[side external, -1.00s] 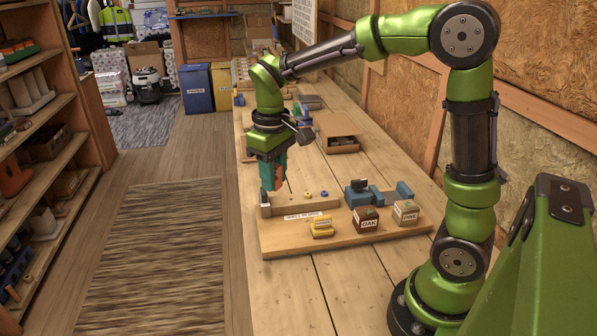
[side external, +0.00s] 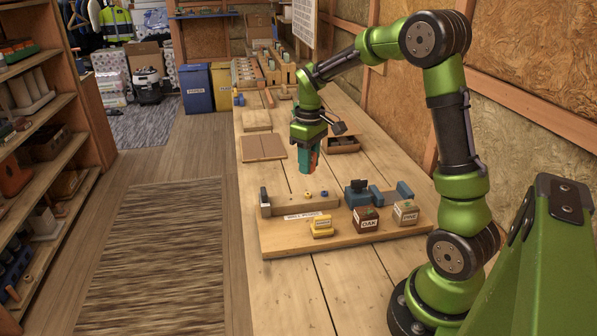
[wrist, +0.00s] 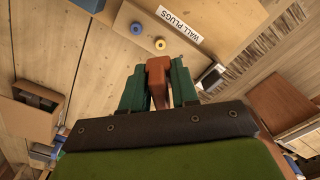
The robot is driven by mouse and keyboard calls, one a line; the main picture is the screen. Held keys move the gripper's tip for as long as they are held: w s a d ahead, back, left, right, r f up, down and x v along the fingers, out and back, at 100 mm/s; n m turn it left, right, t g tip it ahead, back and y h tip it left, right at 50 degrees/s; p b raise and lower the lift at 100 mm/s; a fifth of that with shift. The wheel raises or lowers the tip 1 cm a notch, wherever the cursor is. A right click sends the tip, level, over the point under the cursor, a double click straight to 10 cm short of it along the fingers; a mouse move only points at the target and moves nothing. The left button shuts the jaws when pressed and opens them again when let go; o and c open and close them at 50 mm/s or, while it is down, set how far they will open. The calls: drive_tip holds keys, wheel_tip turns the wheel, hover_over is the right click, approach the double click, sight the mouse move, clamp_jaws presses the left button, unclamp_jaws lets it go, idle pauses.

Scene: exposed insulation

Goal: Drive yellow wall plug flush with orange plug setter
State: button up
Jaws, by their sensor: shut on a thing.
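My gripper (side external: 308,163) is shut on the orange plug setter (wrist: 158,68), which shows between the two green fingers in the wrist view. It holds the setter in the air, above and apart from the wooden board. In the wrist view the yellow plug (wrist: 160,44) and the blue plug (wrist: 136,28) show beyond the setter's end. How far the yellow plug stands out is too small to tell.
An open cardboard box (side external: 343,145) and a flat brown panel (side external: 264,147) lie behind on the table.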

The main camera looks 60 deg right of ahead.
sight(308, 194)
drive_tip(key=shift+f, duration=3)
drive_tip(key=shift+a+f, duration=0.1)
drive_tip(key=shift+f, duration=1.15)
drive_tip(key=shift+r, duration=3.7)
drive_tip(key=a+r, duration=0.2)
drive_tip(key=a, duration=0.5)
drive_tip(key=s+a+r, duration=0.1)
drive_tip(key=a+r, duration=0.2)
drive_tip(key=a, duration=0.5)
drive_tip(key=shift+r, duration=0.35)
